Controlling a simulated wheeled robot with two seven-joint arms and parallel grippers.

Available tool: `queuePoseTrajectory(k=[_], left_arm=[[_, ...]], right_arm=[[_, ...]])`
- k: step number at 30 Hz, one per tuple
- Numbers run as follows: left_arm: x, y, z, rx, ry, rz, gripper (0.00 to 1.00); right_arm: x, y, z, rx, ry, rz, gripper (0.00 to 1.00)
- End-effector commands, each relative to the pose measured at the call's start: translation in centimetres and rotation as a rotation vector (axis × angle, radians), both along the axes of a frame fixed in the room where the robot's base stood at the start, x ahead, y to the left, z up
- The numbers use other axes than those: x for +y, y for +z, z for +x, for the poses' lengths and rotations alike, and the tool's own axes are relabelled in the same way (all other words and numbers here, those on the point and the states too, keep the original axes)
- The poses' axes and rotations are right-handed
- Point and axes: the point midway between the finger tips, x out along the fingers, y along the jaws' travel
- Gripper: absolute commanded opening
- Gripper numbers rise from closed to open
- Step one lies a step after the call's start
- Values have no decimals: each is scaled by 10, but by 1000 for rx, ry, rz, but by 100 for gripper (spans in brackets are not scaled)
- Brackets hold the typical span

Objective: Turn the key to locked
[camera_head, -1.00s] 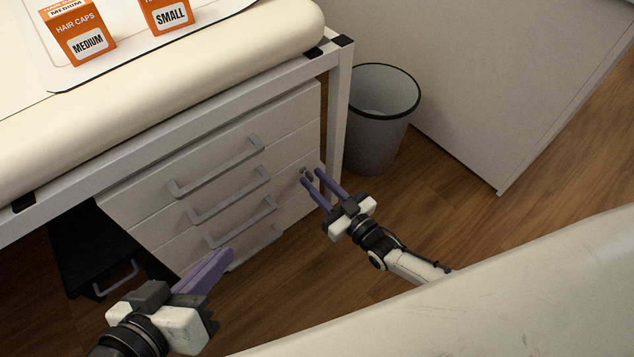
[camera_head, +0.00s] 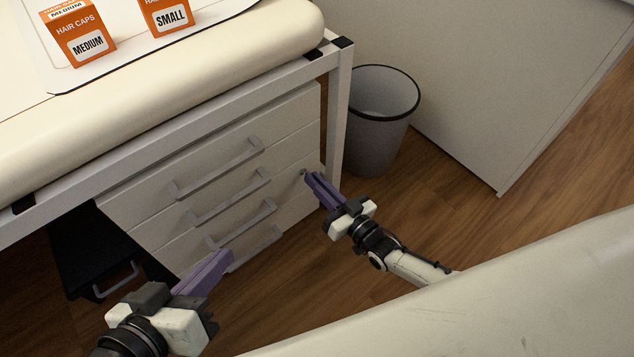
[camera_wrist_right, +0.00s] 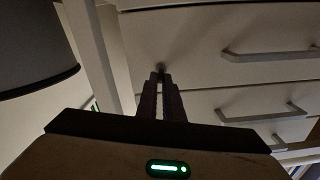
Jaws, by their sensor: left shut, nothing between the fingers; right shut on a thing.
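The key (camera_wrist_right: 160,68) shows as a small dark shape at the drawer front, at the fingertips of my right gripper in the right wrist view. In the head view a small metal bit of the lock (camera_head: 304,173) shows just beyond those fingertips. My right gripper (camera_head: 313,178) is shut on the key; the fingers hide most of it, and I cannot tell its turn angle. The white drawer unit (camera_head: 290,152) has several grey handles and stands under the padded bench. My left gripper (camera_head: 226,256) is shut and empty, in front of the lower drawers.
A grey waste bin (camera_head: 375,145) stands right of the bench leg (camera_head: 340,110). Orange hair-cap boxes (camera_head: 80,35) stand on the bench. A black case (camera_head: 85,245) lies under it at left. Wooden floor (camera_head: 440,215) is clear at right.

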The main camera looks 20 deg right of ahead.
Motion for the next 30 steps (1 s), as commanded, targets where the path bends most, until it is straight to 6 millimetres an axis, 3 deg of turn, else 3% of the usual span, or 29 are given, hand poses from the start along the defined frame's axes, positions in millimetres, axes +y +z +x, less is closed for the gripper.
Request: queuePoseTrajectory(k=[30], left_arm=[[0,0,0,1,0,0,0]], right_arm=[[-4,-4,1,327,1,902,0]])
